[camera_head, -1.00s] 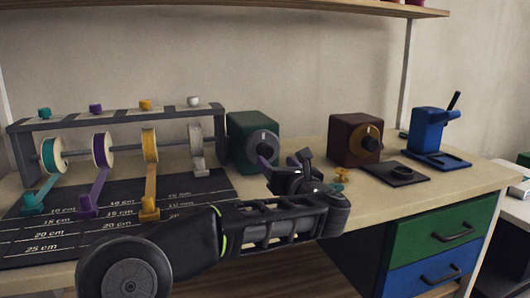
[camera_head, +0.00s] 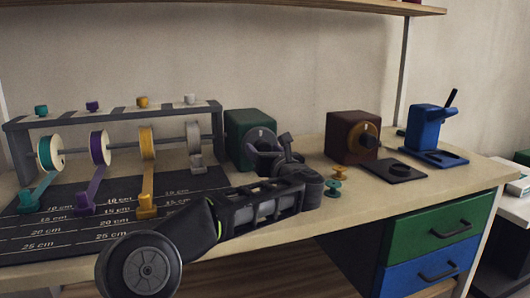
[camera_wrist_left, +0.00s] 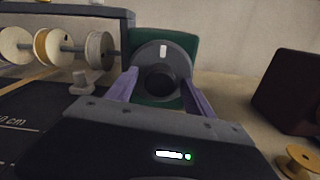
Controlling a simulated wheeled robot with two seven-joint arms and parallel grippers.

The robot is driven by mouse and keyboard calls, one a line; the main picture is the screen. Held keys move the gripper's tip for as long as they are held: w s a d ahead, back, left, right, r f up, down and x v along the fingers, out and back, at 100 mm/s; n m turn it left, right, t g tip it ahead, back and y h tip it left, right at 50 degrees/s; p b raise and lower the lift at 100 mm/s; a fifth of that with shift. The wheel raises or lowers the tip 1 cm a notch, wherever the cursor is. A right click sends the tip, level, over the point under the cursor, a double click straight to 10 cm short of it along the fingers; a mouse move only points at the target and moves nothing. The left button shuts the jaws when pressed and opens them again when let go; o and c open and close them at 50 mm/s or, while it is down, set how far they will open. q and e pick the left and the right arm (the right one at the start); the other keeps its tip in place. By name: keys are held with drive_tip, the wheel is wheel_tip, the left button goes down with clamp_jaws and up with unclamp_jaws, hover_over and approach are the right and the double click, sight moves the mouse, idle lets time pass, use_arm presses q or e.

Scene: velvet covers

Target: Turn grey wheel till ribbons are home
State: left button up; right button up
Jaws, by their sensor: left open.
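The grey wheel (camera_head: 262,138) is on the front of a green box (camera_head: 239,130) behind my left gripper. Teal (camera_head: 37,193), purple (camera_head: 93,192), yellow (camera_head: 148,180) and grey (camera_head: 196,165) ribbons hang from a rack's reels onto a marked dark mat (camera_head: 62,236). The grey ribbon reaches out least. My right gripper is out of view.
A brown box (camera_head: 352,137) with an orange-ringed dial stands right of the green box, a dark plate (camera_head: 393,172) beside it. Small spools (camera_head: 334,184) lie near my left wrist. A blue device (camera_head: 432,130) stands farther right.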

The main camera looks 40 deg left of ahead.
use_arm(q)
clamp_jaws()
idle(0.7)
